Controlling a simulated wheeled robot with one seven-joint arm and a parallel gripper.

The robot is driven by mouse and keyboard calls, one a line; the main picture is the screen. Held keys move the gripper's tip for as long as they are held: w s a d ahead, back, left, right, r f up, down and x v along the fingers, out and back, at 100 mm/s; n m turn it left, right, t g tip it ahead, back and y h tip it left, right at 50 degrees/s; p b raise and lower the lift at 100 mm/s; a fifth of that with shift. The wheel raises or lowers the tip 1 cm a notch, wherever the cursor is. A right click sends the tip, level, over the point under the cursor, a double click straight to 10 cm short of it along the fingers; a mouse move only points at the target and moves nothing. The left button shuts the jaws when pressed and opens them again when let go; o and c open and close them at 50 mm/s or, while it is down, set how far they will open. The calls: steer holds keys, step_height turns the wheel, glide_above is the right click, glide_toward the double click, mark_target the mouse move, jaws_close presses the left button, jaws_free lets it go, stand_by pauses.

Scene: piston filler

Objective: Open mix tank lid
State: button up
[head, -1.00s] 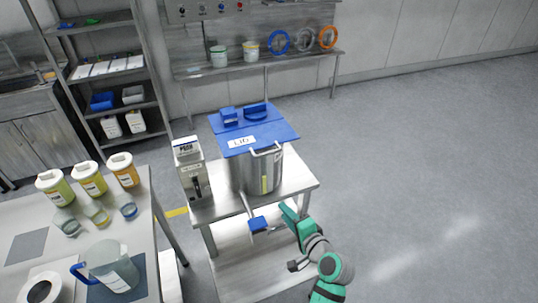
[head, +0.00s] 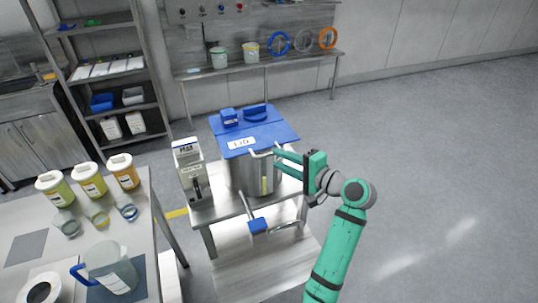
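The mix tank (head: 240,176) is a steel vessel on a small steel stand. Its blue lid (head: 281,132) lies flat over the top, closed, with a "LID" label. A metal bar handle (head: 262,154) sticks out at the lid's front right edge. My gripper (head: 276,160) is at the tank's right side, its two green fingers pointing left, apart, with the tips at or very near the handle. I cannot tell whether they touch it.
A pump box (head: 190,170) stands left of the tank. A blue-ended lever (head: 257,226) juts out below the tank's front. A table (head: 28,215) with jars and a jug (head: 112,268) is at the left. The floor at the right is clear.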

mark_target(269, 154)
steer(key=x, duration=0.6)
jaws_close()
